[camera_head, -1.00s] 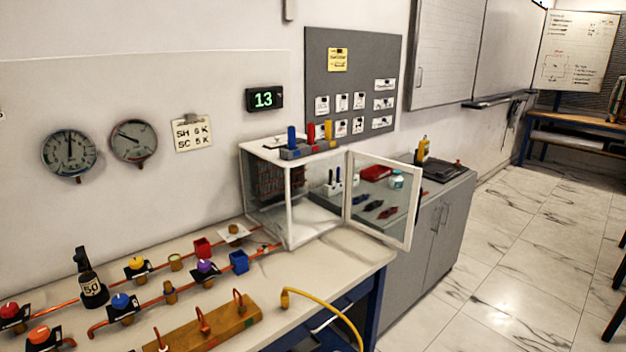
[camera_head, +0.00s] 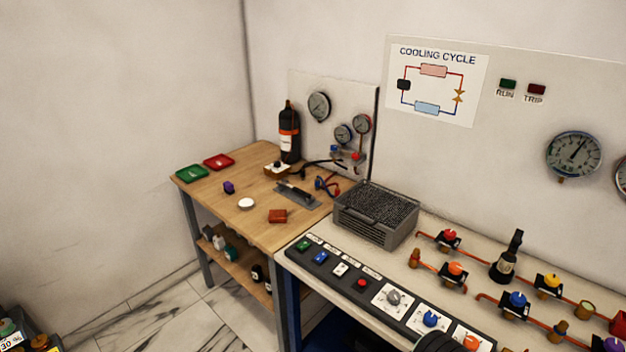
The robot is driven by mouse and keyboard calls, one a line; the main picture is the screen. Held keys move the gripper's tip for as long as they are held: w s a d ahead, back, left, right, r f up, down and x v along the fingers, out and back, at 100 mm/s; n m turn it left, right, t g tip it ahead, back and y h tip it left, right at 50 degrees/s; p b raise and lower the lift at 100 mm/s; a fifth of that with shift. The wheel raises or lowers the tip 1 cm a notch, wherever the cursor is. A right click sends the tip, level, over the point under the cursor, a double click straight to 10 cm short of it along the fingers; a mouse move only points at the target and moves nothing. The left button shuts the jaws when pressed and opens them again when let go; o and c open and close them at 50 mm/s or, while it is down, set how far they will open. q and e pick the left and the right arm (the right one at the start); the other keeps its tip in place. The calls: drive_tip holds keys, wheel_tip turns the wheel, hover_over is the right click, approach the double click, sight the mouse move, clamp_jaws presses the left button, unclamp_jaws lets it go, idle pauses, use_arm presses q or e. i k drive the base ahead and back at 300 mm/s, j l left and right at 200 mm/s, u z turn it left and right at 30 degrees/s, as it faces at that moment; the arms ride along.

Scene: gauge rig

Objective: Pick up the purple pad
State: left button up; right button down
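A small purple block (camera_head: 228,187), which looks like the purple pad, lies on the wooden table (camera_head: 258,222) toward its left side. It sits apart from the green tray (camera_head: 191,173) and the red tray (camera_head: 219,161) behind it, and from the white round piece (camera_head: 246,204) in front.
A red-brown block (camera_head: 277,216), a grey plate with a tool (camera_head: 297,194) and a black bottle (camera_head: 289,132) stand on the wooden table. A grey finned unit (camera_head: 376,214) and a control panel (camera_head: 380,290) are on the bench at right.

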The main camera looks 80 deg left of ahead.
sight(228, 186)
drive_tip(key=k+l+u, duration=0.1)
drive_tip(key=u, duration=3.2)
drive_tip(key=i+z, duration=0.15)
drive_tip(key=z, duration=1.15)
drive_tip(key=i+j+z, duration=0.1)
drive_tip(key=j+z, duration=1.05)
drive_tip(key=j, duration=0.25)
drive_tip(key=k+j+z, duration=0.25)
drive_tip(key=j, duration=0.25)
drive_tip(key=j+z, duration=0.15)
drive_tip(key=j, duration=0.4)
drive_tip(key=k+j+z, duration=0.1)
drive_tip(key=j, duration=0.45)
drive_tip(key=k, duration=0.05)
